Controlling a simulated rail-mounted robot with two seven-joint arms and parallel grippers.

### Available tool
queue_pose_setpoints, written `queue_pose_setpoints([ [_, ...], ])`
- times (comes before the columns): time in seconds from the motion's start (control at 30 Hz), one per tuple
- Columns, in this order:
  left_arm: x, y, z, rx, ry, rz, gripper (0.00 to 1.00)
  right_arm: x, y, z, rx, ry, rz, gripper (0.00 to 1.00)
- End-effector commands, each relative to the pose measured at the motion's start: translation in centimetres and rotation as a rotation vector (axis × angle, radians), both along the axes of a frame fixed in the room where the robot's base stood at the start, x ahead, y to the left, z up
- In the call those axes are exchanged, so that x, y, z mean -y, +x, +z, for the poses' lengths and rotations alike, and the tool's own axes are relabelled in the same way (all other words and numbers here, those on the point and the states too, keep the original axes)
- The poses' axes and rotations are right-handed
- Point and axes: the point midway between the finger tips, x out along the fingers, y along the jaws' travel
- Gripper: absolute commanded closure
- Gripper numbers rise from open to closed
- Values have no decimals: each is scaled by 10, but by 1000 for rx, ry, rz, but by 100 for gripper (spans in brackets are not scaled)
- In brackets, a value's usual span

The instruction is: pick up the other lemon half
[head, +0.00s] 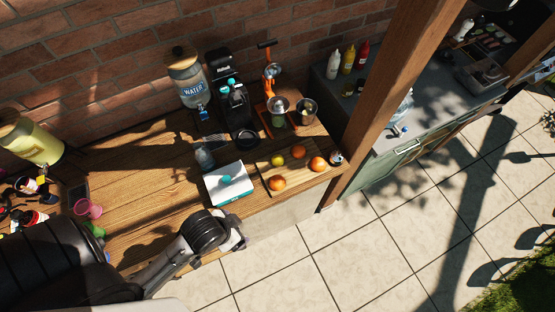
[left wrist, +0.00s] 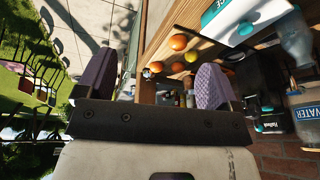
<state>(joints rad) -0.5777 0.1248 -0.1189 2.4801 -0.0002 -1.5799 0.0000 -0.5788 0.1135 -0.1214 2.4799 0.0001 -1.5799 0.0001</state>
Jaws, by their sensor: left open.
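A small yellow fruit (head: 277,160), which looks like the lemon, lies on the wooden cutting board (head: 263,184) among several oranges (head: 278,182). I cannot tell whether it is whole or half. It also shows in the left wrist view (left wrist: 191,57), small and beyond the fingers. My left gripper (left wrist: 152,82) is open and empty, with its two purple-grey finger pads wide apart. In the head view my left arm is at the table's front edge, left of the board; its fingertips are not clear there. My right gripper is not in view.
A white and teal box (head: 228,185) stands just left of the board. Behind are an orange juicer (head: 270,85), a metal cup (head: 306,109), a black machine and a water dispenser (head: 186,80). A wooden post (head: 392,85) rises right of the board. Tiled floor lies in front.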

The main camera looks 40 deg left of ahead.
Motion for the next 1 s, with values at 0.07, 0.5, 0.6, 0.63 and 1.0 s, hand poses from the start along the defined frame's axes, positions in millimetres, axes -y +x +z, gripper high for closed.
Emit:
queue_pose_setpoints([
  [0.07, 1, 0, 0, -1, -5, 3, 13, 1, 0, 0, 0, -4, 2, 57],
  [0.5, 4, -1, 0, -2, -11, 6, 12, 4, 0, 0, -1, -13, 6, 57],
  [0.6, 3, -1, 0, -3, -8, 3, 12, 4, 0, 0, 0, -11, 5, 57],
  [0.63, 1, -1, -1, -4, -4, 0, 12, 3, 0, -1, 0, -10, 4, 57],
  [1.0, -10, 112, 21, 299, 44, -28, 12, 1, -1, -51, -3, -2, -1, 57],
])
